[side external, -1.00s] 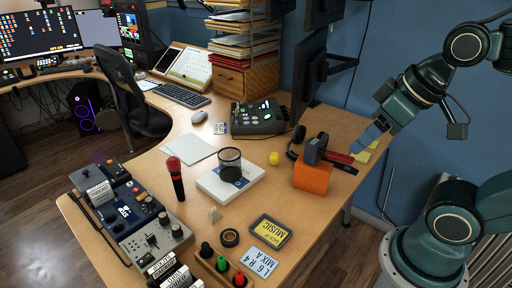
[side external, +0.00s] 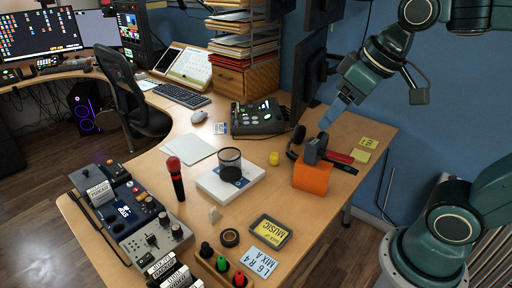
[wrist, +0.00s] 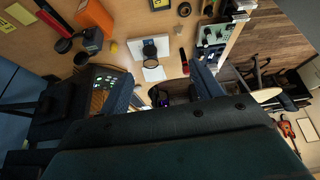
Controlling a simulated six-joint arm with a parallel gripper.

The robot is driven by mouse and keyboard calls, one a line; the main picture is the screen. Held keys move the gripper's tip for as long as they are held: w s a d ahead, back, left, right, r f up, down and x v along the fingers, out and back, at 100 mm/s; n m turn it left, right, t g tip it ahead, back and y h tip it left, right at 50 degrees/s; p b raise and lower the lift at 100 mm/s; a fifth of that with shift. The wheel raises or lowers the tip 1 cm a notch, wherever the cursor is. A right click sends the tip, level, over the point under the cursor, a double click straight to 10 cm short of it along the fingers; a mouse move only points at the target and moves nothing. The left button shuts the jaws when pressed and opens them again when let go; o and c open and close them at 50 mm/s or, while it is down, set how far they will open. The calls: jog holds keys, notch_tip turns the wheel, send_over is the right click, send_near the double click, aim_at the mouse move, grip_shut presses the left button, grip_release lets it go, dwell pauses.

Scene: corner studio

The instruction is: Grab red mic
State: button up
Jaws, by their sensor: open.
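The red mic (side external: 177,182) stands upright on the wooden desk in the side view, with a red head and a dark body. It lies left of the white box. In the wrist view a small red and dark shape that looks like the mic (wrist: 184,58) shows near the right fingertip. My gripper (side external: 328,120) is high above the far right part of the desk, well apart from the mic. In the wrist view my gripper (wrist: 162,80) has its two blue fingers spread wide with nothing between them.
A mesh cup (side external: 230,160) stands on a white box (side external: 215,189) between mic and gripper. Headphones and a dark device rest by an orange block (side external: 312,178) below my gripper. Mixer units (side external: 155,236) line the left edge. Monitors stand behind. A white sheet (side external: 188,150) lies behind the mic.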

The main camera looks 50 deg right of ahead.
jog(key=w+a+r+n, duration=0.1)
jog(key=w+a+r, duration=0.1)
jog(key=w, duration=0.9)
jog(key=n+g+y, duration=0.1)
jog(key=n+y, duration=0.1)
jog(key=n, duration=0.2)
send_over(174, 158)
jog(key=s+d, duration=0.2)
jog(key=s, duration=0.2)
notch_tip(174, 158, down, 17)
jog(key=shift+s, duration=0.15)
jog(key=shift+d+f, duration=0.1)
jog(key=shift+x, duration=4.25)
jog(key=shift+s+f, duration=0.1)
jog(key=shift+s, duration=0.05)
jog(key=shift+x, duration=2.55)
